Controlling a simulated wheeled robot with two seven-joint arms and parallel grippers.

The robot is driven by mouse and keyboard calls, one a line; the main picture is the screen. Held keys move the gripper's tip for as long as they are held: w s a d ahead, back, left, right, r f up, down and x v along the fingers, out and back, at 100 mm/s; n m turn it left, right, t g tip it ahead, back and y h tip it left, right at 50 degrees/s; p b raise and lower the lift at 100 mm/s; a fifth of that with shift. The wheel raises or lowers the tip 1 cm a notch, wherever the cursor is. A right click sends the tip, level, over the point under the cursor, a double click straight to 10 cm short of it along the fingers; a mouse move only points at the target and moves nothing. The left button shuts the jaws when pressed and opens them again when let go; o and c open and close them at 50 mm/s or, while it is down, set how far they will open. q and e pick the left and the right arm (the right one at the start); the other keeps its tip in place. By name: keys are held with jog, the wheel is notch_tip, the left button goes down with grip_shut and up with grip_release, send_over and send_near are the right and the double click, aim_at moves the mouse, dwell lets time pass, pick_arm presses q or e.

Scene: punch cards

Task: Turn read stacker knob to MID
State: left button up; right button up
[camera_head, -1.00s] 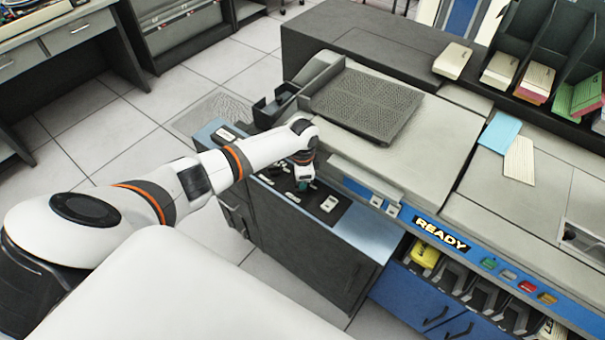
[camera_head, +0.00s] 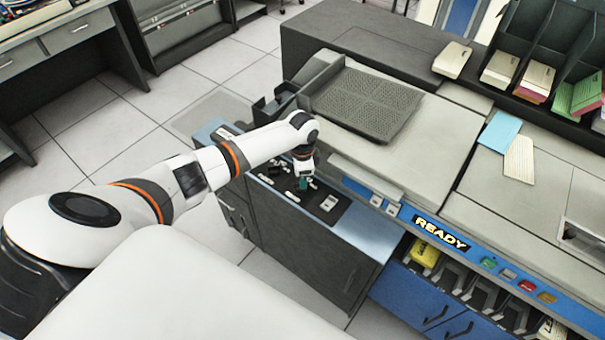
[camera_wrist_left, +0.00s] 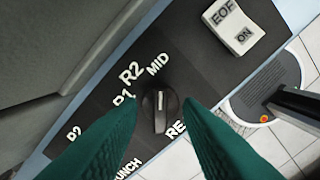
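The black round knob (camera_wrist_left: 160,112) is in the middle of the left wrist view, on a dark panel (camera_wrist_left: 185,60). Its white mark points up in that view, roughly toward the "MID" label (camera_wrist_left: 158,63). "R2" and "R1" labels lie to the left of MID, and a partly hidden "PUNCH" label lies below. My left gripper (camera_wrist_left: 160,103) is open, its green fingers on either side of the knob; I cannot tell if they touch it. In the head view my left gripper (camera_head: 303,184) is low over the dark panel. My right gripper is out of view.
A white EOF/ON switch (camera_wrist_left: 236,22) stands up from the panel; it also shows in the head view (camera_head: 328,203). The machine's grey cover and perforated tray (camera_head: 365,105) rise behind the panel. Open floor (camera_head: 95,140) lies to the left.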

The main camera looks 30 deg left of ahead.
pick_arm(q)
notch_tip(320, 180, up, 10)
jog(key=b, duration=0.1)
jog(key=shift+r, duration=0.2)
dwell(0.4)
